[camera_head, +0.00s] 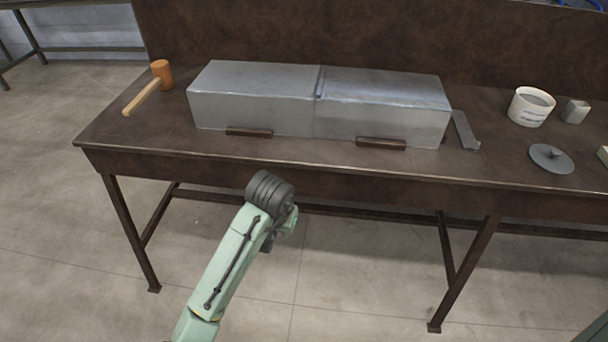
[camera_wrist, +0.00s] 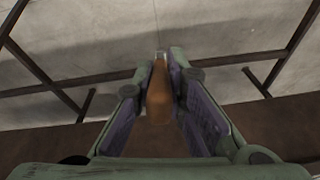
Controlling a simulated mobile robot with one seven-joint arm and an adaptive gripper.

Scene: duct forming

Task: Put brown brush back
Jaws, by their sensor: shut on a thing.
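My gripper (camera_wrist: 160,75) is shut on the brown brush (camera_wrist: 158,95) in the wrist view. The brush's orange-brown body lies between the two fingers, with a small pale metallic part at its far end. In the head view my gripper (camera_head: 284,222) is in front of the workbench (camera_head: 330,168), below the level of its top. The brush cannot be made out in the head view, where my wrist hides most of the gripper.
A long grey metal duct (camera_head: 250,100) lies on the bench. A mallet (camera_head: 150,88) lies at left. A white tub (camera_head: 530,107), a small grey cup (camera_head: 575,111), a round grey lid (camera_head: 551,158) and a grey metal piece (camera_head: 465,131) are at right. Bench legs (camera_head: 130,232) stand near my arm.

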